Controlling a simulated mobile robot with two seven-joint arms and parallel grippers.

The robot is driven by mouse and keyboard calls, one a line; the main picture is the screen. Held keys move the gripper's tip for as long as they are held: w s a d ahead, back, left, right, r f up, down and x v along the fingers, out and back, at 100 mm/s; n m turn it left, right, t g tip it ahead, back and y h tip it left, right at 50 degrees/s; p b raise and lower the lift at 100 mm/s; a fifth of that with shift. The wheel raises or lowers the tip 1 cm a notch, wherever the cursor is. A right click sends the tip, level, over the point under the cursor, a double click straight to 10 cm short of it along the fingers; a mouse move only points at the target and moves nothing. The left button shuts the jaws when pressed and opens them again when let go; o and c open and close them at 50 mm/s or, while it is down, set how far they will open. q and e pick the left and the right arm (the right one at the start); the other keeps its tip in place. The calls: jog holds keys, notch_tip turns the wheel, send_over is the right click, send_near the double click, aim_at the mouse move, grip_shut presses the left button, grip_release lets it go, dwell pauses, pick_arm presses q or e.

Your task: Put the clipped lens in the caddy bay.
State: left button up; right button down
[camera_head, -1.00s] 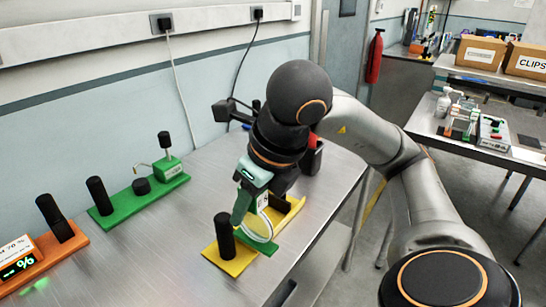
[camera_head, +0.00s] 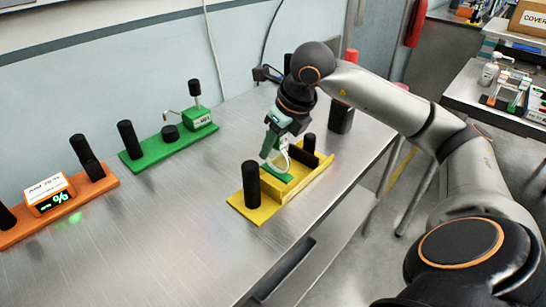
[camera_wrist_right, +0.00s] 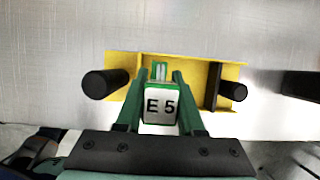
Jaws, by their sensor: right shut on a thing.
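The lens piece, green and white with a loop-like edge (camera_head: 278,172), is between the fingers of my right gripper (camera_head: 272,151). In the right wrist view its white face reads "E 5" (camera_wrist_right: 160,107), with green fingers on both sides (camera_wrist_right: 158,98). The yellow caddy (camera_head: 256,214) lies on the metal bench, with black posts at its ends and a dark bar across it. The lens is over or in the caddy's middle, between the left post (camera_head: 251,185) and the bar (camera_head: 303,155). I cannot tell whether it touches the floor. My left gripper is out of view.
A green stand (camera_head: 137,163) with black knobs and an orange stand (camera_head: 105,184) with a lit display are at the left. A dark block (camera_head: 341,115) stands behind the caddy. The bench's front edge runs close beside the caddy. Bare metal lies left of it.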

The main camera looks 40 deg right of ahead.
aim_at(273, 155)
jog(key=shift+w+d+f, duration=0.1)
jog(key=shift+f, duration=0.85)
jog(key=shift+w+d+f, duration=0.1)
jog(key=shift+f, duration=0.85)
jog(key=shift+b, duration=0.35)
jog(key=shift+f, duration=0.2)
jog(key=c, duration=0.5)
grip_release()
jog(key=shift+r, duration=0.5)
jog(key=p+v, duration=0.1)
jog(key=v, duration=1)
jog(key=shift+s+r+p, duration=0.15)
jog(key=shift+r+p, duration=0.1)
jog(key=shift+p, duration=0.05)
